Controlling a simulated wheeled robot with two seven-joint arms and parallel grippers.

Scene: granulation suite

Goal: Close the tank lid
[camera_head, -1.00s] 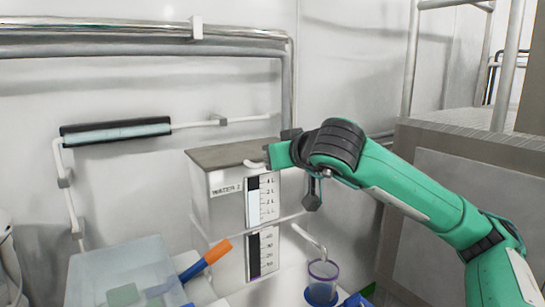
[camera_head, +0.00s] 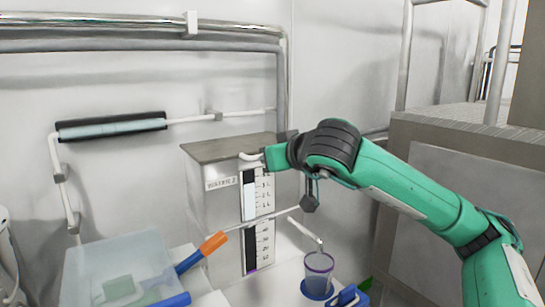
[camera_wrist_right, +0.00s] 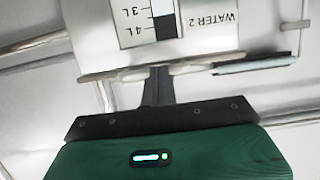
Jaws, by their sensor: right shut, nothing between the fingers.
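The tank labelled WATER 2 (camera_head: 219,188) stands against the wall, with a level gauge on its front. Its flat grey-brown lid (camera_head: 225,150) lies level across the top in the head view, with a pale handle (camera_head: 250,156) at the front edge. My right gripper is at the lid's front right. In the wrist view its narrow dark fingers (camera_wrist_right: 158,78) are together and empty, overlapping the lid's edge (camera_wrist_right: 105,74); I cannot tell whether they touch it. The tank appears upside down there. My left gripper is not in view.
A clear bin (camera_head: 118,262) with a green item stands at lower left, beside an orange-and-blue handled tool (camera_head: 202,252). A purple-rimmed cup (camera_head: 319,267) stands below a spout (camera_head: 305,231). Pipes run along the wall. A grey block (camera_head: 460,180) stands at right.

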